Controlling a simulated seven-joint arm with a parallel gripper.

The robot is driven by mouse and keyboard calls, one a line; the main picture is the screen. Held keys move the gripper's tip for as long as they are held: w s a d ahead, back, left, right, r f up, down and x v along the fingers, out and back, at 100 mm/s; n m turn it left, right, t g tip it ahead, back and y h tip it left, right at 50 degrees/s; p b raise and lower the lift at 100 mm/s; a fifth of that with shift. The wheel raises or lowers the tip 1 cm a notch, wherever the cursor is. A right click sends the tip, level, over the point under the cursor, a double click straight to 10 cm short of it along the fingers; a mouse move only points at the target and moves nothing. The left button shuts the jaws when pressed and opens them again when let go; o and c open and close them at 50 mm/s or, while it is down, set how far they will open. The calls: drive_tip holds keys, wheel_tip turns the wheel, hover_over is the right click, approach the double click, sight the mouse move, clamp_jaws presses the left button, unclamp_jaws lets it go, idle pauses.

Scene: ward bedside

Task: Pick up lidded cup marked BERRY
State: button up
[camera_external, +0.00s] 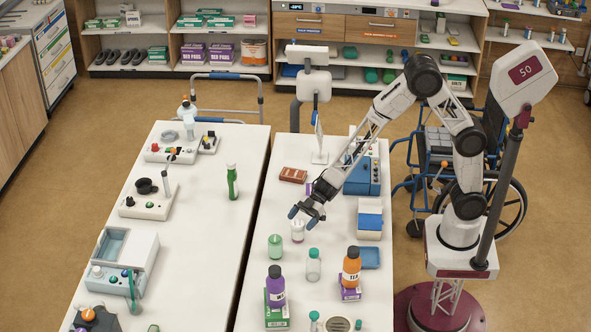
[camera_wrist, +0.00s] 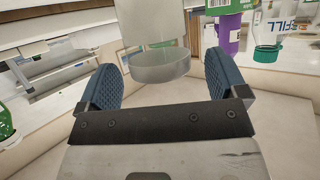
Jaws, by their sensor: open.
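A small pale cup (camera_external: 297,234) stands on the right-hand white table, just below my gripper (camera_external: 307,212). In the wrist view a grey translucent cup (camera_wrist: 160,62) lies between the two blue finger pads of my gripper (camera_wrist: 162,82), toward their far ends. The gripper is open, and I see no clear contact with the cup. I cannot read BERRY on any cup. A green cup (camera_external: 275,246) stands to the lower left of the pale cup, with its label too small to read.
A clear green-capped bottle (camera_external: 313,266), a purple bottle (camera_external: 276,290) and an orange bottle (camera_external: 352,268) stand nearer the camera. A brown box (camera_external: 293,175) lies behind. A blue-and-white box (camera_external: 369,218) stands to the right. Some bare tabletop (camera_external: 258,216) shows left of the cup.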

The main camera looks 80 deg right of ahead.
drive_tip(key=shift+x, duration=1)
drive_tip(key=c, duration=1.1)
drive_tip(key=shift+r, duration=0.1)
wheel_tip(320, 180, up, 28)
drive_tip(key=shift+f, duration=0.1)
idle(0.5)
